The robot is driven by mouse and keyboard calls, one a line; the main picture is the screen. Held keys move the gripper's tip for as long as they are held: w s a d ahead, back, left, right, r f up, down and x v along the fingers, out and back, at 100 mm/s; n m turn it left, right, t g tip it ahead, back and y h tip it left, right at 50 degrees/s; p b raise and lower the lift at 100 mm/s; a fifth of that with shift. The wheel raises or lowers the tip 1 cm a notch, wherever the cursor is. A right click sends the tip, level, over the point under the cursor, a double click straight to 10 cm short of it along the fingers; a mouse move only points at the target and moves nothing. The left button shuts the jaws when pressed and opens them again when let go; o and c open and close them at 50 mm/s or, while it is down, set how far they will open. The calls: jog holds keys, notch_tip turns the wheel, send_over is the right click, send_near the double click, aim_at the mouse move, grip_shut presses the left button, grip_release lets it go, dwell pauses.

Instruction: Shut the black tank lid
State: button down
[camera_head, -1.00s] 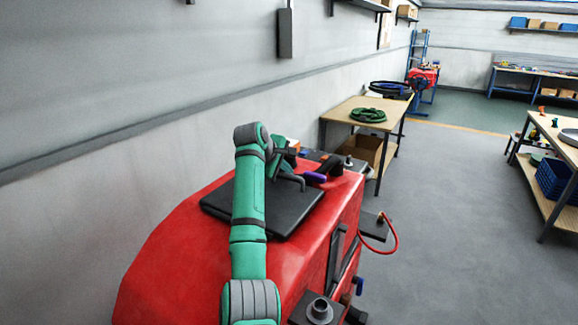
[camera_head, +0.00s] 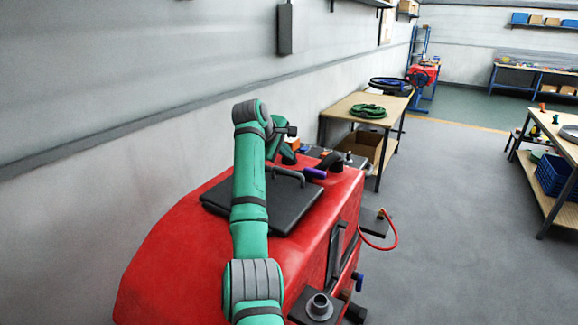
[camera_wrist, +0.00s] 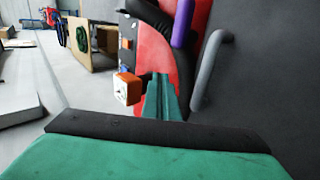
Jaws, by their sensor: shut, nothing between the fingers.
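The black tank lid (camera_head: 276,210) lies over the top of the red scrubber body (camera_head: 170,255) and looks flat, with no clear gap under its visible edge. A grey bar handle (camera_head: 290,175) stands on its far side. In the wrist view the lid (camera_wrist: 275,85) fills the right, with the handle (camera_wrist: 211,70) beside my fingers. My gripper (camera_wrist: 160,78) is shut and empty, just beyond the handle and apart from it. In the head view my arm covers part of the lid, and the fingertips are hard to make out.
A purple grip (camera_head: 315,173) sits just beyond the lid. A red hose (camera_head: 392,235) loops off the scrubber's right side. A wooden table (camera_head: 345,108) with a green coil (camera_head: 368,111) stands behind. The wall is close on the left; the floor at right is open.

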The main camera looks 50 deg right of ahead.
notch_tip(320, 180, up, 9)
dwell(0.3)
